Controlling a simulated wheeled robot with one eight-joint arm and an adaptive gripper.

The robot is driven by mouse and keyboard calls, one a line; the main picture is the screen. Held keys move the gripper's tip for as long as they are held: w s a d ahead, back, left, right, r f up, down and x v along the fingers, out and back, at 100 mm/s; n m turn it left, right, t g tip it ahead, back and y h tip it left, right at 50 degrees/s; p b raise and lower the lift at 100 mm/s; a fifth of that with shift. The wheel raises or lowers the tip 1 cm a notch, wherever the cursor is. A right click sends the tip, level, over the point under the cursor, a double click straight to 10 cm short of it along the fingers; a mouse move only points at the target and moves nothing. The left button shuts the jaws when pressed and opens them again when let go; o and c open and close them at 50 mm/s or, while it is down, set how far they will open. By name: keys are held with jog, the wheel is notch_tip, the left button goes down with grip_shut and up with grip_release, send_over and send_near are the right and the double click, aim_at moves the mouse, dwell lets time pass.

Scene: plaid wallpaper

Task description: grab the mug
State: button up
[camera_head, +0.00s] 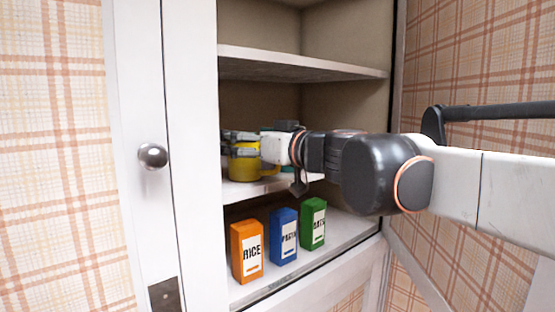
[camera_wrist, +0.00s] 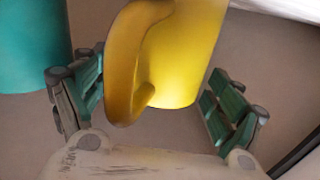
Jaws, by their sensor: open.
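The yellow mug (camera_head: 243,163) stands on the middle shelf of the cupboard, partly hidden by my gripper in the head view. In the wrist view the mug (camera_wrist: 183,55) is at the top middle, with its handle (camera_wrist: 128,65) towards my gripper. My gripper (camera_wrist: 155,105) is open, with one green-padded finger left of the mug and handle and the other to the right.
A teal object (camera_wrist: 32,45) stands left of the mug in the wrist view. The shelf above (camera_head: 300,67) and the open white door (camera_head: 140,110) bound the space. Below stand the rice box (camera_head: 246,252), a blue box (camera_head: 284,236) and a green box (camera_head: 312,223).

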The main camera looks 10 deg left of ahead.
jog(key=shift+s+d, duration=0.1)
jog(key=c, duration=1.3)
jog(key=shift+c, duration=0.2)
